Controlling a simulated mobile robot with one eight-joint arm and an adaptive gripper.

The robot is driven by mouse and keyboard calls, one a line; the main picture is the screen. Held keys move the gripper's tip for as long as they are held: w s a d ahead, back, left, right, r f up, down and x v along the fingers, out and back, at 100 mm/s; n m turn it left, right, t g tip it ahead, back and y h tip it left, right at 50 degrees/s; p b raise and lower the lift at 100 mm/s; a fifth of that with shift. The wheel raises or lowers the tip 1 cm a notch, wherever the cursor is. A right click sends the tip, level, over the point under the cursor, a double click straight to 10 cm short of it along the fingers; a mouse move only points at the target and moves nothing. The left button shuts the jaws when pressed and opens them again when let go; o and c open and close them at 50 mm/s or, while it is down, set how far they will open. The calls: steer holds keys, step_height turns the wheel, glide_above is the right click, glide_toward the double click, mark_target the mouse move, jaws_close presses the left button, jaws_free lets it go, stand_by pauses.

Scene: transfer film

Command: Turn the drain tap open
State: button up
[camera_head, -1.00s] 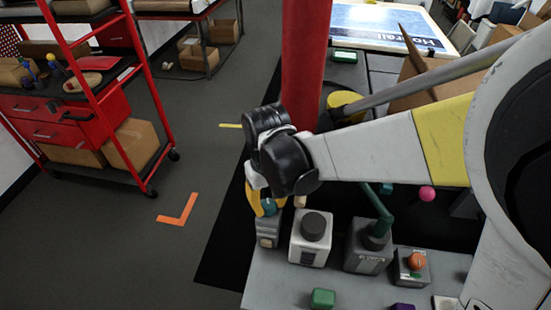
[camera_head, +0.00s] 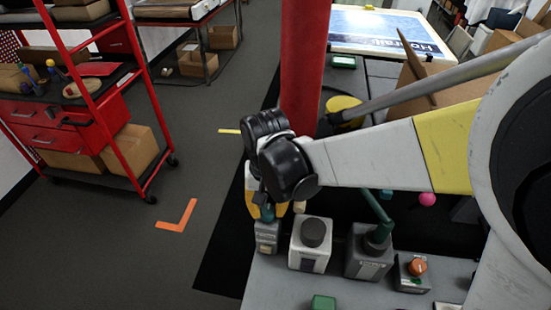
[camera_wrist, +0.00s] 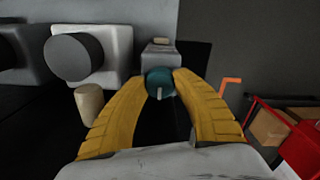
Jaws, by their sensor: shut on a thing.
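A small teal round knob (camera_wrist: 160,82) sits on a narrow grey box (camera_head: 267,236) at the left end of the grey bench. I take it for the drain tap; its label is too small to read. A small pale mark shows on the knob's near side. In the head view, the fingers hide most of the knob.
A box with a dark round knob (camera_head: 314,232) stands just right of it, then a box with a green lever (camera_head: 376,212) and one with an orange knob (camera_head: 417,267). A short tan peg (camera_wrist: 89,103) is close to my left finger. A red post (camera_head: 303,70) rises behind.

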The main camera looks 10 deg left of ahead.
mark_target(268, 210)
steer(key=o, duration=1.2)
step_height(268, 210, up, 12)
